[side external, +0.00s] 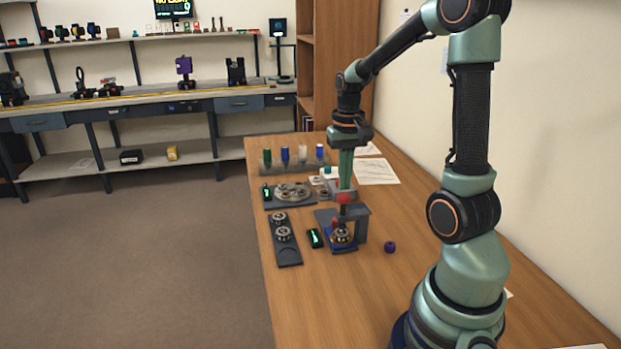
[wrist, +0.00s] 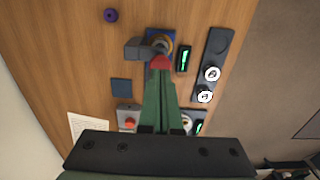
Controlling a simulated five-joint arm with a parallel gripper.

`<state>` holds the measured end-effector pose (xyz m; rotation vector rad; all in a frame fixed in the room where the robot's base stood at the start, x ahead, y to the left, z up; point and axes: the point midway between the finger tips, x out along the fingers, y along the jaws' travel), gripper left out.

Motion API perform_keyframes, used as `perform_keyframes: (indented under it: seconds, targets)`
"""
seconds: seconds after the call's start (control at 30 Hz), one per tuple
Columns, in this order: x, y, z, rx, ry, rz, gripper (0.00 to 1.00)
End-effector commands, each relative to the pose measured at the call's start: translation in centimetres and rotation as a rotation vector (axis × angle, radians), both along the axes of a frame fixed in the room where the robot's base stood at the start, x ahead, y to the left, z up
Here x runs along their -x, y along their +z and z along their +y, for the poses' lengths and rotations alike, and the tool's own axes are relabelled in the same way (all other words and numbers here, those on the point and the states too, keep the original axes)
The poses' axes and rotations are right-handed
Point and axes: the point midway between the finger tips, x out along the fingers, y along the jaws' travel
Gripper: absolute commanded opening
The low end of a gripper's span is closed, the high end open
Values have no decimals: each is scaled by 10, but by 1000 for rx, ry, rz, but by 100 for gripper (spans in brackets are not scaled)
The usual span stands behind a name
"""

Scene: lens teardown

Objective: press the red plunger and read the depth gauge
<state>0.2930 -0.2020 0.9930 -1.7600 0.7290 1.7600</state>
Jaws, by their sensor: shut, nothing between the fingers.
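The red plunger (side external: 343,198) tops a dark press stand (side external: 361,228), with a round metal-and-brass part (side external: 341,236) on a blue base beneath. My gripper (side external: 345,188) points straight down with its green fingers together and empty. Its tips are right at the plunger's top; I cannot tell whether they touch. In the wrist view the plunger (wrist: 160,62) shows just past the fingertips (wrist: 159,72). The depth gauge (side external: 315,238), a small dark box with a green-lit display, lies left of the press. It also shows in the wrist view (wrist: 183,58), its reading too small to make out.
A dark tray (side external: 289,254) with two ringed parts lies left of the gauge. A purple ring (side external: 390,247) sits right of the press. The table's near part is clear.

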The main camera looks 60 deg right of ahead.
Motion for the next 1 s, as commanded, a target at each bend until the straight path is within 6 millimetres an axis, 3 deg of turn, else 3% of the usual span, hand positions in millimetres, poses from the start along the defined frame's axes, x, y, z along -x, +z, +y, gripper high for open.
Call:
perform_keyframes:
  seconds: [0.47,1.0]
  targets:
    - [0,-1,0,0,0,0,0]
    - [0,-20,0,0,0,0,0]
